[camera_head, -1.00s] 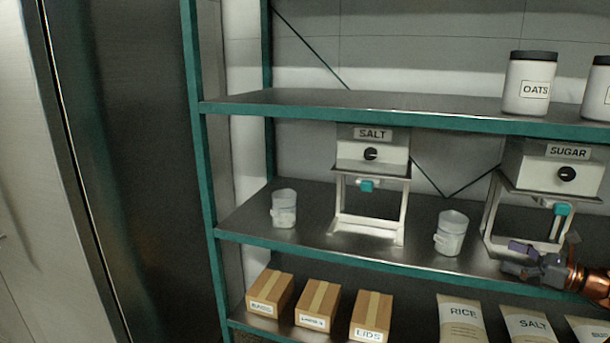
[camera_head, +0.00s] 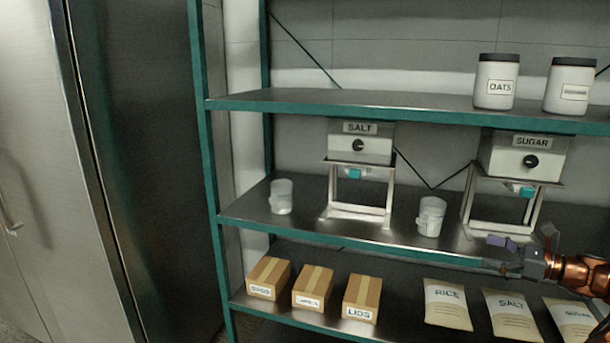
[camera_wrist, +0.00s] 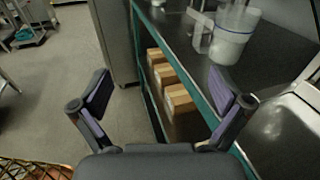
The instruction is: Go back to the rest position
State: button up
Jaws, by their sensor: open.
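My gripper (camera_head: 500,254) is at the lower right in the head view, in front of the middle shelf's edge, below the sugar dispenser (camera_head: 522,157). Its two fingers are spread wide with nothing between them, as the wrist view shows (camera_wrist: 160,98). A clear cup with white contents (camera_head: 430,217) stands on the middle shelf left of my gripper, apart from it. A cup (camera_wrist: 230,38) also shows in the wrist view, beyond the right finger. Another cup (camera_head: 281,197) stands left of the salt dispenser (camera_head: 360,143).
The teal-edged shelf (camera_head: 330,240) runs across the view. Boxes (camera_head: 312,288) and labelled bags (camera_head: 445,304) lie on the lower shelf; jars (camera_head: 495,82) stand on the upper one. A steel cabinet (camera_head: 120,150) is at the left. Open floor (camera_wrist: 50,80) shows in the wrist view.

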jog(key=a+r+n+g, duration=0.3)
jog(key=a+n+g, duration=0.1)
jog(key=a, duration=0.9)
jog(key=s+a+n+g+h+p, duration=0.1)
jog(key=s+a+n+g, duration=0.3)
jog(key=a, duration=0.6)
jog(key=s+a+n+g+h+p, duration=0.1)
jog(key=s+a+n+g, duration=0.25)
jog(key=s+a, duration=0.55)
jog(key=s+a+f+n+g+h, duration=0.1)
jog(key=s+a+n+h, duration=0.15)
jog(key=s, duration=0.35)
jog(key=s+a+f+n+g+h+p, duration=0.1)
jog(key=s+f+n+h, duration=0.2)
jog(key=s, duration=0.4)
jog(key=s+a+n+h, duration=0.2)
jog(key=s+n, duration=0.2)
jog(key=s, duration=0.2)
jog(key=s+d+f+n+h, duration=0.2)
jog(key=s+d+n+h, duration=0.2)
jog(key=s, duration=0.4)
jog(key=shift+s+d+f+p, duration=0.15)
jog(key=shift+d+f+p, duration=0.1)
jog(key=shift+d+p, duration=0.2)
